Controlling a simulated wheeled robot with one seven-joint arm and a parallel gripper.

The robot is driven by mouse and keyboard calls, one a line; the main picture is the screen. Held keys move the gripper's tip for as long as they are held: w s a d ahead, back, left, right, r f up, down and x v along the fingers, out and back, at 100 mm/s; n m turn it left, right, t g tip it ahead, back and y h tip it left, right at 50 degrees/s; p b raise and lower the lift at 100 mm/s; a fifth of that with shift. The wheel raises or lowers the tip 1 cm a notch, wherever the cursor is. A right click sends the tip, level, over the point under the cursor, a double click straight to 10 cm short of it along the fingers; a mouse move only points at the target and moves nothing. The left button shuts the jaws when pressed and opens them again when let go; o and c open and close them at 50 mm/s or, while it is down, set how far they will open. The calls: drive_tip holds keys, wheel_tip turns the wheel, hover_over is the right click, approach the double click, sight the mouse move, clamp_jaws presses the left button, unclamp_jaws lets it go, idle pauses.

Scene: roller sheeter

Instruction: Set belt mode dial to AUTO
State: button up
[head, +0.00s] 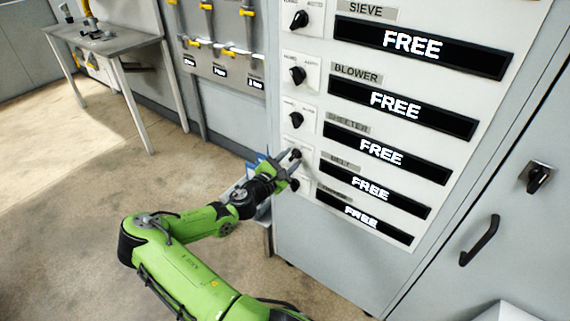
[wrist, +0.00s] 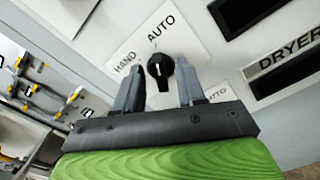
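The belt mode dial (wrist: 160,69) is a black knob with a white pointer mark, on a white plate printed HAND and AUTO. In the wrist view its mark points up between the two words; the exact setting is hard to tell. My gripper (wrist: 159,77) is open, with one grey finger on each side of the dial and gaps visible at both sides. In the head view my gripper (head: 292,161) is at the BELT row of the panel and partly covers the dial. The belt display (head: 372,188) reads FREE.
Dials for the sieve (head: 299,19), blower (head: 297,74) and sheeter (head: 296,120) sit above on the panel (head: 300,239). The lowest row, labelled DRYER (wrist: 290,50) in the wrist view, is close below. A grey table (head: 115,45) stands far left; the floor between is clear.

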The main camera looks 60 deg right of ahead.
drive_tip(key=w+a+p, duration=0.2)
drive_tip(key=a, duration=1.3)
drive_tip(key=shift+w+a, duration=0.25)
drive_tip(key=a+r+m+t+y+p, duration=0.1)
drive_tip(key=a+r+m+y+p, duration=0.15)
drive_tip(key=a+m+y, duration=0.4)
drive_tip(key=a+r+m+t+y+p, duration=0.1)
drive_tip(key=a+r+m+y, duration=0.25)
drive_tip(key=a+y, duration=0.55)
drive_tip(key=s+a+r+t+y+p, duration=0.1)
drive_tip(key=s+a+r+t, duration=0.2)
drive_tip(key=a+r, duration=0.5)
drive_tip(key=s+a+r+t+y+p, duration=0.1)
drive_tip(key=s+a+r+t+p, duration=0.1)
drive_tip(key=s+a+r, duration=0.3)
wheel_tip(320, 180, up, 4)
drive_tip(key=a+t, duration=0.1)
drive_tip(key=a, duration=0.2)
drive_tip(key=shift+r, duration=0.2)
drive_tip(key=shift+s, duration=0.1)
